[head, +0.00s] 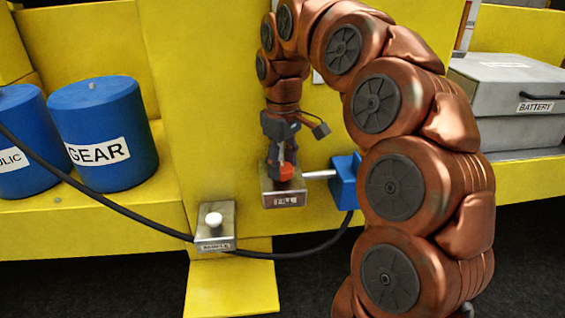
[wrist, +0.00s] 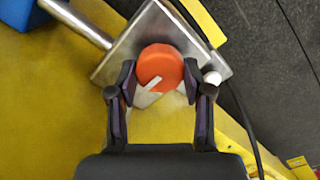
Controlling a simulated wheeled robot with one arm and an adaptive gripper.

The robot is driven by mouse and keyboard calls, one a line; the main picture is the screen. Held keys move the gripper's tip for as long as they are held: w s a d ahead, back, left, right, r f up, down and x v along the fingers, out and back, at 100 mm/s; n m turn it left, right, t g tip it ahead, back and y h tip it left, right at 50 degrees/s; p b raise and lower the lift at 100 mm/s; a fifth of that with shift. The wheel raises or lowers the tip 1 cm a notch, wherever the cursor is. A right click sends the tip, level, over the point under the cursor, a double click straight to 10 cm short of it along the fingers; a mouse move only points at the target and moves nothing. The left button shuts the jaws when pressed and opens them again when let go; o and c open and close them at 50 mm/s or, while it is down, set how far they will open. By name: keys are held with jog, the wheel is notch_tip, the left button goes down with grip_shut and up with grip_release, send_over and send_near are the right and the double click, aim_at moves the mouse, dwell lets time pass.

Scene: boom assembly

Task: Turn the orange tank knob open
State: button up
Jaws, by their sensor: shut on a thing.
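The orange tank knob (wrist: 160,66) is round and has a pale mark on its near side in the wrist view. It sits on a square metal box (wrist: 110,72). In the head view the knob (head: 287,171) shows as a small orange patch on top of the labelled metal box (head: 284,199). My gripper (wrist: 160,78) has one finger on each side of the knob, shut on it from above. In the head view my gripper (head: 284,163) hides part of the knob.
A metal pipe (head: 319,174) joins the box to a blue block (head: 345,182). A smaller box with a white knob (head: 214,220) stands lower left, by a black hose (head: 140,217). Blue tanks (head: 103,150) stand left; a grey battery case (head: 510,85) is at right.

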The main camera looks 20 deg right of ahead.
aim_at(282, 167)
jog(key=o, duration=1.2)
jog(key=shift+r, duration=3.7)
